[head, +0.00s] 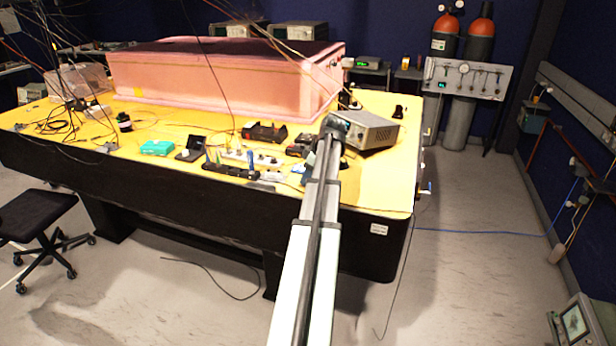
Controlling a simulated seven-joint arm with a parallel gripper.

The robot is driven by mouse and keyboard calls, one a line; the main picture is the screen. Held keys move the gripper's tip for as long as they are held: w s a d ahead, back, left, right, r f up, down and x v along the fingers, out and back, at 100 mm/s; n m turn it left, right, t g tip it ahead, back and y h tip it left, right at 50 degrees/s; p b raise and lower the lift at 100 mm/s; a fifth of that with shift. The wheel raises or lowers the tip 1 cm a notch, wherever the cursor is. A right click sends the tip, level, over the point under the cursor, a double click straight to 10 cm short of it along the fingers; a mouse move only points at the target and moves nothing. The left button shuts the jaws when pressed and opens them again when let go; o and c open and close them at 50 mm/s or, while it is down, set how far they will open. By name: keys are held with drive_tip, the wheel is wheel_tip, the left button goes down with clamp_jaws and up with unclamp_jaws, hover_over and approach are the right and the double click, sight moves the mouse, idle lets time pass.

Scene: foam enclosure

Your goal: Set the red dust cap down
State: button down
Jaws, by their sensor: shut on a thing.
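My arm reaches from the bottom of the head view up over the front edge of the yellow table (385,188). My gripper (333,124) is at its far end, dark and small, in front of the left side of a grey instrument box. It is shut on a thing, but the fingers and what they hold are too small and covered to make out. I cannot pick out the red dust cap anywhere in this view. I cannot tell how high the gripper is above the tabletop.
The grey instrument box (372,130) is right beside the gripper. A pink foam enclosure (200,80) stands behind. Power strips (232,172), a black tray (264,132) and a teal box (157,147) lie to the left. The tabletop's right front corner is bare.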

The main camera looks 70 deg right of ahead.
drive_tip(key=shift+f, duration=0.1)
drive_tip(key=c, duration=0.9)
unclamp_jaws()
drive_tip(key=v, duration=1.2)
drive_tip(key=shift+o, duration=0.3)
